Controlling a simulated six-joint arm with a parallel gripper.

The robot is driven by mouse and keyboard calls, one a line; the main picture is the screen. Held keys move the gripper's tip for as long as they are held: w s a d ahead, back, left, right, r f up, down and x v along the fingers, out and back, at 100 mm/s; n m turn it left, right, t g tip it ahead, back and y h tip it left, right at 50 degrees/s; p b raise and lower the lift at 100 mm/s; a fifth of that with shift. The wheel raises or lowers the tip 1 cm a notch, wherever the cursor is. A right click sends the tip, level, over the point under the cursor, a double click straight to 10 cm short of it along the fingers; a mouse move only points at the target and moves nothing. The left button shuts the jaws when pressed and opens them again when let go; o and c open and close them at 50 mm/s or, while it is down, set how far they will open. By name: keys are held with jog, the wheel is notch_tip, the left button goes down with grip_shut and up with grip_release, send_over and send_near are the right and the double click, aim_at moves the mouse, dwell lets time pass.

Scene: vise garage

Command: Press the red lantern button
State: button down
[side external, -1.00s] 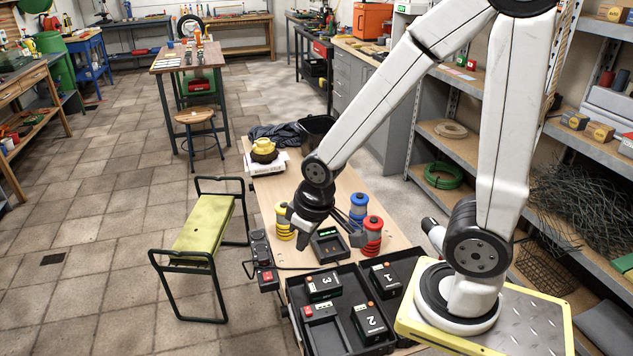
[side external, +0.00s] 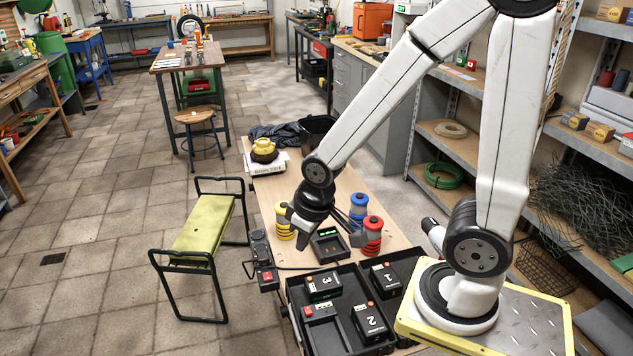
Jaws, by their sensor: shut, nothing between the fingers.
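The red lantern (side external: 373,238), a short cylinder with a red top and red bands, stands on the workbench at its right edge. Its button is too small to make out in the side external view. My gripper (side external: 305,238) is dark and points down over the bench, to the left of the red lantern and apart from it in the picture. It is shut and empty. A yellow lantern (side external: 283,224) is just left of my gripper. A blue lantern (side external: 358,203) stands behind the red one. Dark gripper parts overlap this area, so exact gaps are unclear.
A black charger with a green display (side external: 328,247) sits between my gripper and the red lantern. Black trays with numbered batteries (side external: 370,322) fill the near end of the workbench (side external: 405,240). A yellow-topped object (side external: 264,147) rests at the far end.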

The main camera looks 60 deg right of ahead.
dwell(0.4)
jog(key=m+t+h, duration=0.5)
jog(key=m+h, duration=0.1)
jog(key=m, duration=1.1)
send_over(375, 221)
notch_tip(375, 221, down, 8)
jog(key=shift+r, duration=0.15)
jog(key=shift+f, duration=4.4)
